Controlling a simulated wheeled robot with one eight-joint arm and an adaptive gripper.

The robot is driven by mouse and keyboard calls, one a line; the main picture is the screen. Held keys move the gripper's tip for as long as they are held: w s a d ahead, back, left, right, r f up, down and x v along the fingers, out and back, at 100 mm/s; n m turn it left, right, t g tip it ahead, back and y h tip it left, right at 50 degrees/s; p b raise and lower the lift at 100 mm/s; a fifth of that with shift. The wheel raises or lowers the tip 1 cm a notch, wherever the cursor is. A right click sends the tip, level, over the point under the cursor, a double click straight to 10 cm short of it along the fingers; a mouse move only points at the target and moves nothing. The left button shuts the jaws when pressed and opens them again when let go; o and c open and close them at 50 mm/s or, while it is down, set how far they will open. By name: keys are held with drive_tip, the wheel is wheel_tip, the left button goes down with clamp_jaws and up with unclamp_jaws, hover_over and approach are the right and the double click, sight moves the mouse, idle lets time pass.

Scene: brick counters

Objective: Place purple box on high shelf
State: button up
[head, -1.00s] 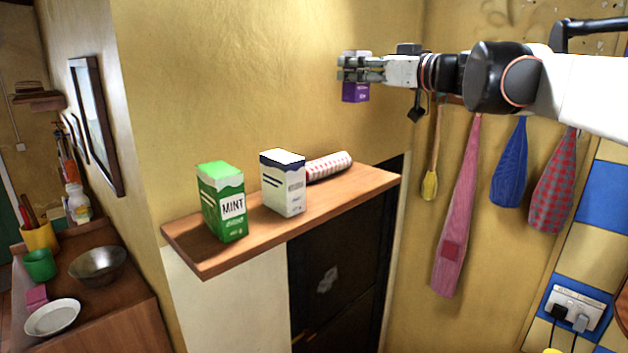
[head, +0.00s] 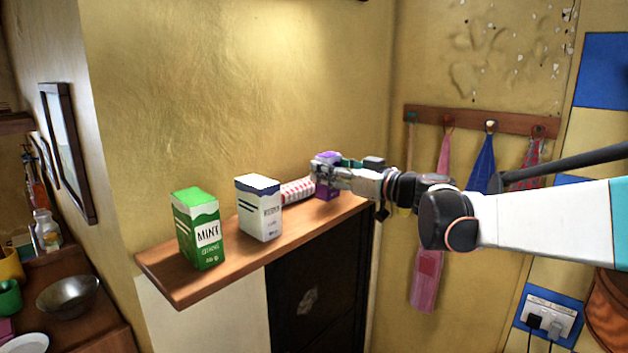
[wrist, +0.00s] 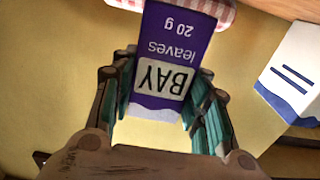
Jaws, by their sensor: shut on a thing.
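The purple box (head: 328,190) is in my gripper (head: 324,172) at the right end of the wooden shelf (head: 190,282). In the wrist view the purple box (wrist: 172,62) reads "BAY leaves 20 g" upside down, between the fingers of my gripper (wrist: 165,100). The fingers are shut on its sides. In the head view its lower end is at about the shelf's top surface. I cannot tell whether it touches the shelf.
A green mint box (head: 198,230) and a white box (head: 259,210) stand on the shelf to the left. A red-and-white patterned roll (head: 297,191) lies close beside the purple box. Cloths hang from a hook rail (head: 480,122) at right.

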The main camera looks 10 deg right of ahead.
drive_tip(key=shift+f, duration=1.25)
drive_tip(key=shift+f, duration=0.2)
drive_tip(key=o, duration=1)
drive_tip(key=shift+c, duration=0.2)
drive_tip(key=shift+r, duration=0.25)
